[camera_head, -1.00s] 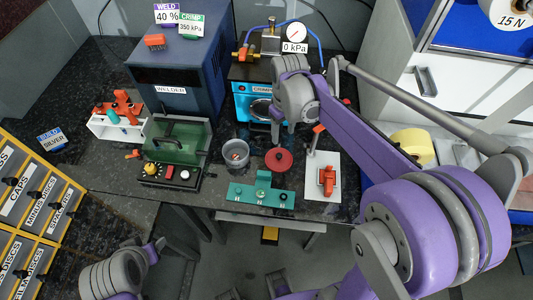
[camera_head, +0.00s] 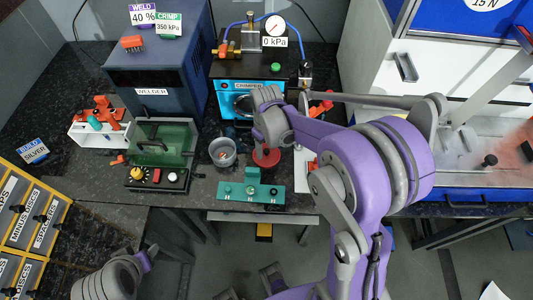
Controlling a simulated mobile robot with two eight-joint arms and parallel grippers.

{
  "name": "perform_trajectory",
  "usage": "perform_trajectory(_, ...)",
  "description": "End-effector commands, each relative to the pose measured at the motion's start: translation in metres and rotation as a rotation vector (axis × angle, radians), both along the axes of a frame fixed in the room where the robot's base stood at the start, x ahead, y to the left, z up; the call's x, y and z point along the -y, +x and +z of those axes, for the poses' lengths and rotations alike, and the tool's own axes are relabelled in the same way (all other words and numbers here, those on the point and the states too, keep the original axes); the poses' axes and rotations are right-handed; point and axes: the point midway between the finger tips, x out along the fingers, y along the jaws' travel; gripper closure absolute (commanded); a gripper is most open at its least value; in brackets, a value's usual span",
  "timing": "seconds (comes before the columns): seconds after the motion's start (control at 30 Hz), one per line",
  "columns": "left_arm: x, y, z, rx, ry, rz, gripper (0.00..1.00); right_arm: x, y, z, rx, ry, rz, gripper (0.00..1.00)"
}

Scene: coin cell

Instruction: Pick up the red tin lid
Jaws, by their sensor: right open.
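The red tin lid (camera_head: 265,159) lies on the dark bench, right of a grey round tin (camera_head: 222,152) and just behind a teal fixture (camera_head: 252,189). My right gripper (camera_head: 268,138) is above the lid, and its grey body covers the lid's back part. It is open, and its fingertips are mostly hidden. I see no contact with the lid. My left gripper (camera_head: 149,252) is low at the left, in front of the bench and far from the lid. Its fingers are too unclear to judge.
The blue crimper (camera_head: 238,87) stands behind my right gripper, with the welder (camera_head: 155,65) to its left. A green-walled box (camera_head: 165,142) with knobs stands left of the tin. A white plate with an orange part is partly hidden right of the lid.

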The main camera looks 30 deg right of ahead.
Motion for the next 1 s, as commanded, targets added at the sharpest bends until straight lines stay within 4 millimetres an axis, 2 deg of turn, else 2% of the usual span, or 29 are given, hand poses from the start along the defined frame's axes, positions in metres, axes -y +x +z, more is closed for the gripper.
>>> perform_trajectory(0.17,0.0,0.0,0.0,0.0,0.0,0.0,0.44,0.0,0.0,0.0,0.0,0.0,0.0,0.41)
perform_trajectory(0.5,0.0,0.0,0.0,0.0,0.0,0.0,0.44,0.0,0.0,0.0,0.0,0.0,0.0,1.0)
perform_trajectory(0.87,0.0,0.0,0.0,0.0,0.0,0.0,0.44,0.0,0.0,0.001,0.0,0.0,0.0,1.0)
perform_trajectory(1.0,0.0,0.0,0.002,0.001,0.0,0.0,0.44,0.0,0.0,0.012,0.0,0.0,-0.001,1.0)
